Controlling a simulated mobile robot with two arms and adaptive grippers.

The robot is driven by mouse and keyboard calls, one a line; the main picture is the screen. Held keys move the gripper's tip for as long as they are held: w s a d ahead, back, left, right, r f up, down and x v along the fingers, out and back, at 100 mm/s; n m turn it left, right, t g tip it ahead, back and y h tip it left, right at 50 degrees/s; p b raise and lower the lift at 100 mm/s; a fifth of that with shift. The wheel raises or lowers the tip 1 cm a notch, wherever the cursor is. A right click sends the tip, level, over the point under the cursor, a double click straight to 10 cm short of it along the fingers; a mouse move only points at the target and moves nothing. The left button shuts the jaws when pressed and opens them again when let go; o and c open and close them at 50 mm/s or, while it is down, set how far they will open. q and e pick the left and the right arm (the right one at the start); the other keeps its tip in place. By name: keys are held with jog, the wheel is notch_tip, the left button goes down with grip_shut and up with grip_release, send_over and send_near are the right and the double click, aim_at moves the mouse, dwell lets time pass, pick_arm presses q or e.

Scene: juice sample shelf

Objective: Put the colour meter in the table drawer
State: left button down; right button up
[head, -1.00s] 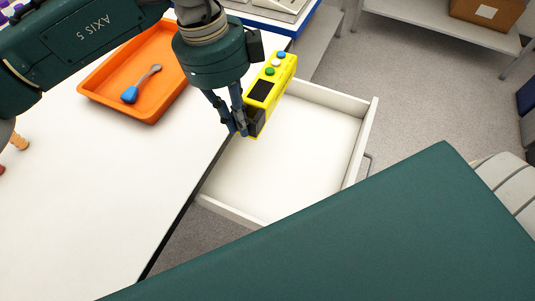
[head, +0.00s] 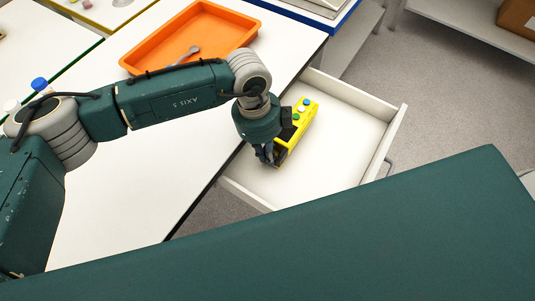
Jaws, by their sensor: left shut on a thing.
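The colour meter (head: 298,125) is a yellow box with a dark screen and blue, white and green buttons. My left gripper (head: 268,158) is shut on its near end and holds it over the open table drawer (head: 338,138). The drawer is white, pulled out from the table's right side, and otherwise looks empty. I cannot tell whether the meter touches the drawer floor. The gripper's fingertips are partly hidden beside the meter. My right gripper is not in view.
A blue-capped bottle (head: 40,85) stands at the left. A shelf (head: 470,32) with a cardboard box (head: 519,17) is at the back right.

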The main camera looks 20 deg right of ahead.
pick_arm(q)
jog(key=shift+f, duration=0.8)
jog(key=shift+f, duration=0.1)
jog(key=c, duration=1.8)
grip_release()
